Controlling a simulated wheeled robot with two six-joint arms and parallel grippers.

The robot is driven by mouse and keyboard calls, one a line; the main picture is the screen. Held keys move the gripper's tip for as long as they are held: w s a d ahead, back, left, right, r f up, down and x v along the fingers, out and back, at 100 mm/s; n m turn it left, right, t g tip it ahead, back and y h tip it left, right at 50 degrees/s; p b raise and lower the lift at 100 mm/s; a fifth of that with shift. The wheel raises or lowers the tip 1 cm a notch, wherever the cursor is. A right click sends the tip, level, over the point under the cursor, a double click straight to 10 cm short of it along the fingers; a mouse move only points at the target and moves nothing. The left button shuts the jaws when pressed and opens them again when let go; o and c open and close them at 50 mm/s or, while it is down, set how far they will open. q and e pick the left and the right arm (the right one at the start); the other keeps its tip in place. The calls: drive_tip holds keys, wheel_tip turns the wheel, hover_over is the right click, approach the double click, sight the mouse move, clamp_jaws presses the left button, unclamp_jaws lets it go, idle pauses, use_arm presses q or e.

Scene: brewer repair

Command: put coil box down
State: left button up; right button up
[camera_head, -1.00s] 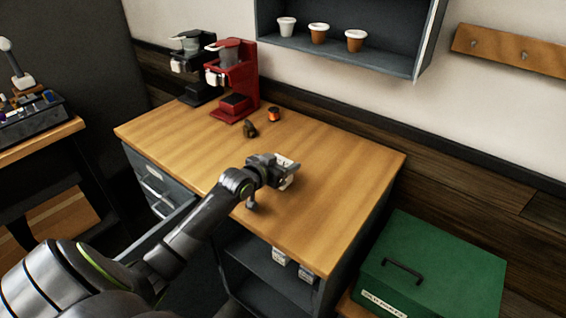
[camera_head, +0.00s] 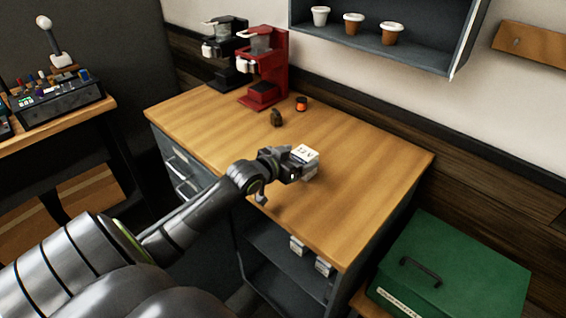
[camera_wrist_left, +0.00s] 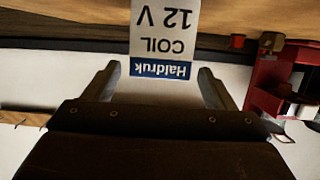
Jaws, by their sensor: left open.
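The coil box (camera_head: 306,154) is a small white box with a "12 V" label. It appears to rest on the wooden worktop (camera_head: 372,180), though its base is partly hidden by my gripper. My left gripper (camera_head: 293,168) is at the near left side of the box. In the left wrist view, upside down, the coil box (camera_wrist_left: 165,42) shows "COIL 12 V" and a blue "Haldruk" band. The left gripper (camera_wrist_left: 160,82) is open there, with a finger on each side of the box and narrow gaps visible. My right gripper is not in view.
A red brewer (camera_head: 264,75) and a dark brewer (camera_head: 224,55) stand at the back left. A small dark object (camera_head: 276,118) and an orange-black spool (camera_head: 301,104) lie near them. Small boxes (camera_head: 298,245) sit on the shelf below. A green case (camera_head: 450,270) is at right. The worktop's right part is clear.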

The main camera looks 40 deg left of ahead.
use_arm(q)
drive_tip(key=v, duration=0.7)
idle(0.5)
